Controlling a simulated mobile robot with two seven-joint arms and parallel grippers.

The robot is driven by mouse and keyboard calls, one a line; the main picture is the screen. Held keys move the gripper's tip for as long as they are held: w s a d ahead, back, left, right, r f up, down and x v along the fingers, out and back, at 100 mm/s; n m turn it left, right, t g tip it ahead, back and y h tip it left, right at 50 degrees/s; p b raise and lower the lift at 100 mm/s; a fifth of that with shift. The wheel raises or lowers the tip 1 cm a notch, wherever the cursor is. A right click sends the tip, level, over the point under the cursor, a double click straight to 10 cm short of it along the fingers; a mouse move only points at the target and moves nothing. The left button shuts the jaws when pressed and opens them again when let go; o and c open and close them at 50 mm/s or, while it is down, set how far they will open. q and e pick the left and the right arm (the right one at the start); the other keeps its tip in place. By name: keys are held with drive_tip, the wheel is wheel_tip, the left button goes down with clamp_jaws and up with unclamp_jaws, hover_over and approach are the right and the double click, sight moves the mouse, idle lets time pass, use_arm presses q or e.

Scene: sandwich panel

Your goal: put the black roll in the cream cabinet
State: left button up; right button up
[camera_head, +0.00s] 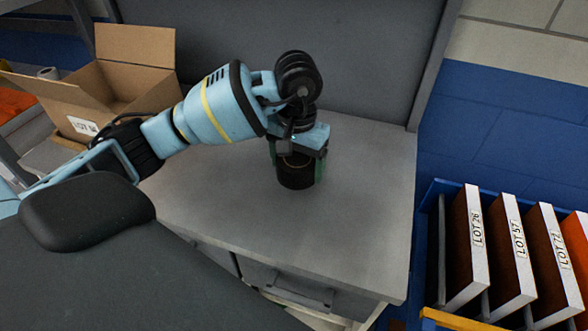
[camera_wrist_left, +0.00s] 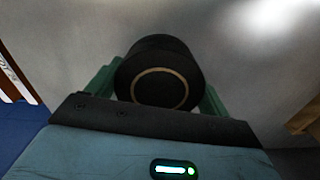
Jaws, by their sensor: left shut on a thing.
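The black roll (camera_head: 297,180) is upright on or just above the grey top, near its middle; I cannot tell whether it touches the surface. My left gripper (camera_head: 297,160) is shut on it from above, with a green finger on each side. In the left wrist view the roll (camera_wrist_left: 158,55) shows its round end with a tan ring, between the green fingers of the gripper (camera_wrist_left: 158,88). A grey-topped unit (camera_head: 370,220) stands below, with grey fronts and a handle; a little cream shows at its lower front edge. No clearly cream cabinet shows. My right gripper is out of view.
An open cardboard box (camera_head: 130,85) stands at the back left. A grey panel (camera_head: 330,60) rises behind the top. A blue rack (camera_head: 432,230) with several labelled panels stands at the right on the blue floor. The top is clear around the roll.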

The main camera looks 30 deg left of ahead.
sight(295, 154)
use_arm(q)
drive_tip(key=shift+w+a, duration=0.1)
drive_tip(key=shift+a, duration=0.05)
drive_tip(key=f, duration=0.2)
drive_tip(key=shift+w+a+f+p, duration=0.25)
drive_tip(key=shift+a+f+p, duration=0.05)
drive_tip(key=shift+a+f, duration=0.1)
drive_tip(key=shift+f, duration=0.45)
drive_tip(key=shift+f, duration=0.2)
drive_tip(key=o, duration=0.9)
drive_tip(key=shift+o, duration=0.2)
wheel_tip(295, 154, up, 12)
drive_tip(key=shift+r, duration=0.2)
